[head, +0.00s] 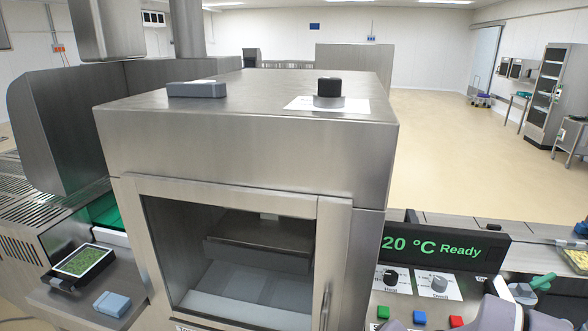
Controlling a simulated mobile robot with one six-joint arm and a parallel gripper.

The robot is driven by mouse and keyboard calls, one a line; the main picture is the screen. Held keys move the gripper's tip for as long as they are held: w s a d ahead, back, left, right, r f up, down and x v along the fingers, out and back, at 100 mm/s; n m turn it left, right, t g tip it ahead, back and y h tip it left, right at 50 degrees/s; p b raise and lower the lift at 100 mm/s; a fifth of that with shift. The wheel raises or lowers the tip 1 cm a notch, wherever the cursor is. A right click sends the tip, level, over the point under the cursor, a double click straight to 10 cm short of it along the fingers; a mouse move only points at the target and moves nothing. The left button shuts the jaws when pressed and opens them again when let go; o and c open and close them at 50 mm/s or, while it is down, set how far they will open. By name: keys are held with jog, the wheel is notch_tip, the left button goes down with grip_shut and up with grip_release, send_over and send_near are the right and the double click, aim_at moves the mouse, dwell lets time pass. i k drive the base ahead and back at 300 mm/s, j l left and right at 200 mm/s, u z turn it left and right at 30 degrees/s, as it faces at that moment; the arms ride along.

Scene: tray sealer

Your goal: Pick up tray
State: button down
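A black tray (105,257) with green contents lies on the low ledge at the left, beside the steel sealer. Another tray (569,272) with yellow contents is cut off by the right edge. Grey and purple-grey parts at the bottom right look like my arm. A green and pale piece just above them may belong to my gripper, but I cannot make out two fingers or whether they are open. No contact between my arm and either tray shows.
The steel sealer (250,135) fills the middle, its windowed door (155,255) closed, with a vertical handle (325,305). A display (440,246) reads "20 °C Ready" above knobs and coloured buttons. A blue-grey block (112,304) lies near the left tray. Open floor lies behind.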

aim_at(78, 270)
jog(key=u, duration=1.65)
